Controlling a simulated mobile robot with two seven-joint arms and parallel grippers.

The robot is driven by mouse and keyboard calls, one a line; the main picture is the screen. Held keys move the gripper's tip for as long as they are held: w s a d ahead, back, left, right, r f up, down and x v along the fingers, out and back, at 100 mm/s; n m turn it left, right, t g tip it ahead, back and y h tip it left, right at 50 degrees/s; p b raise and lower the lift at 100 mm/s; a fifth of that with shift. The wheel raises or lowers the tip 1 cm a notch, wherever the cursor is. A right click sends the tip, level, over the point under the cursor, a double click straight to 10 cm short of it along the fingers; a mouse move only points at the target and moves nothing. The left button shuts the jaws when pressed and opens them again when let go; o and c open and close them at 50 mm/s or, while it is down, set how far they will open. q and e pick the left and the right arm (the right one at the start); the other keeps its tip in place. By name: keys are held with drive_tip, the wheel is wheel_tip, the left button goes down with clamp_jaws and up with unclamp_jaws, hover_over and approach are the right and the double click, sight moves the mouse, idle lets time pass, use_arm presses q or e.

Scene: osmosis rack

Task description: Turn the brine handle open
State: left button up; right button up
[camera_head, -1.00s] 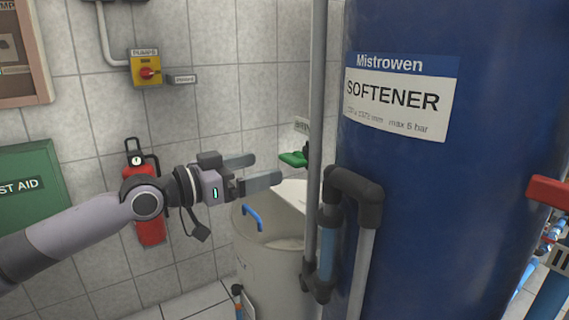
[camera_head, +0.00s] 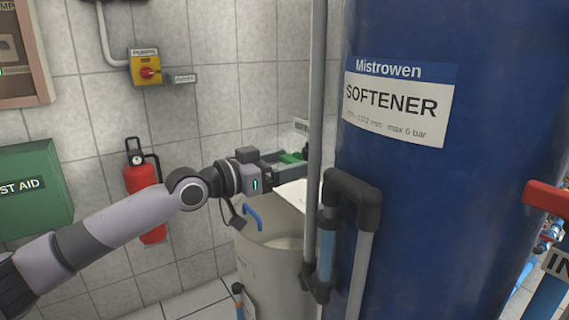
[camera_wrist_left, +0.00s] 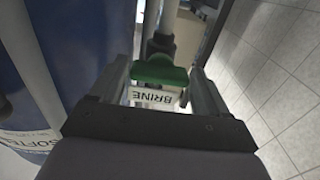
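The green brine handle (camera_head: 291,158) is on a pipe behind the grey vertical pipe, beside the blue softener tank. In the left wrist view the green handle (camera_wrist_left: 159,75) lies between the two fingers, with a white BRINE tag (camera_wrist_left: 156,97) below it in the picture. My left gripper (camera_head: 288,163) is around the handle. In the left wrist view the left gripper's fingers (camera_wrist_left: 160,88) are apart, with a gap visible on the right side of the handle; the left finger is close to it. My right gripper is not in view.
The blue softener tank (camera_head: 430,190) fills the right side. A grey vertical pipe (camera_head: 314,110) stands just right of the left gripper. A pale brine tub (camera_head: 270,265) with a blue handle is below. A fire extinguisher (camera_head: 142,185) hangs on the tiled wall.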

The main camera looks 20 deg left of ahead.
use_arm(q)
drive_tip(key=c, duration=0.6)
drive_tip(key=shift+o, duration=0.2)
